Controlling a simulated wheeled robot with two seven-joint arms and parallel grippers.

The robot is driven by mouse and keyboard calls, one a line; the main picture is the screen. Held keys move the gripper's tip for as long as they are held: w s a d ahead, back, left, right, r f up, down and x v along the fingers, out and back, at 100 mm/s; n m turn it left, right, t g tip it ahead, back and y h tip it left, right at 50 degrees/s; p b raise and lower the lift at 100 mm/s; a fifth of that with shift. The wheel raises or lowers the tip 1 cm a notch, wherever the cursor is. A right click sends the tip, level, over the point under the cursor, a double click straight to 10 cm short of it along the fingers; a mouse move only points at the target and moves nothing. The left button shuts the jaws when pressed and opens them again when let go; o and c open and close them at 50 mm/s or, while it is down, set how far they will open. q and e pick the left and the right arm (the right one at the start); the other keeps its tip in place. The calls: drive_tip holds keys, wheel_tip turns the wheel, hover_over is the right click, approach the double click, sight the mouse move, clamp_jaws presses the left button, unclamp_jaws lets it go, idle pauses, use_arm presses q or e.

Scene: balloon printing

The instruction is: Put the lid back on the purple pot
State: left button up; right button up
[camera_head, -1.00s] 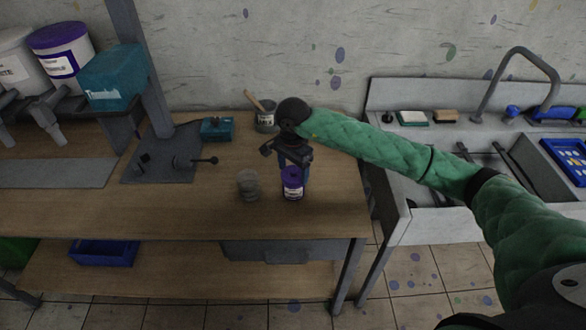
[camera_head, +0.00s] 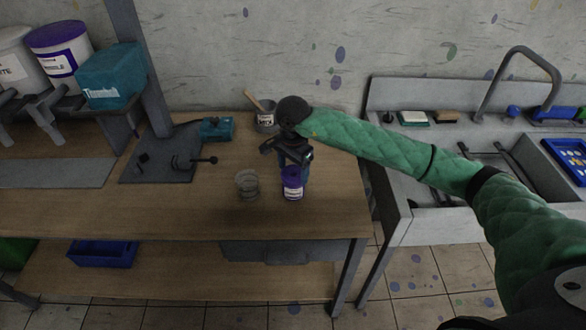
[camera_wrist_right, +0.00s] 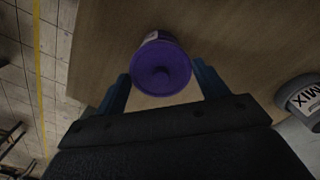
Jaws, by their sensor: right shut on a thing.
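The purple pot (camera_head: 293,194), with a white label, stands upright near the front right of the wooden workbench. The pot's body is mostly hidden under the lid in the wrist view. My left gripper is not in view.
A grey cup (camera_head: 247,186) stands close left of the pot. A mix container (camera_head: 265,119) with a stick stands behind my gripper. A teal box (camera_head: 217,128) and dark stand (camera_head: 160,160) are further left. The sink (camera_head: 440,215) is right of the bench.

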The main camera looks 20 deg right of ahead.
drive_tip(key=shift+f+b, duration=0.15)
drive_tip(key=shift+b, duration=1.1)
idle(1.2)
idle(0.4)
drive_tip(key=o, duration=1.1)
drive_tip(key=shift+c, duration=0.2)
drive_tip(key=shift+r, duration=3.5)
clamp_jaws()
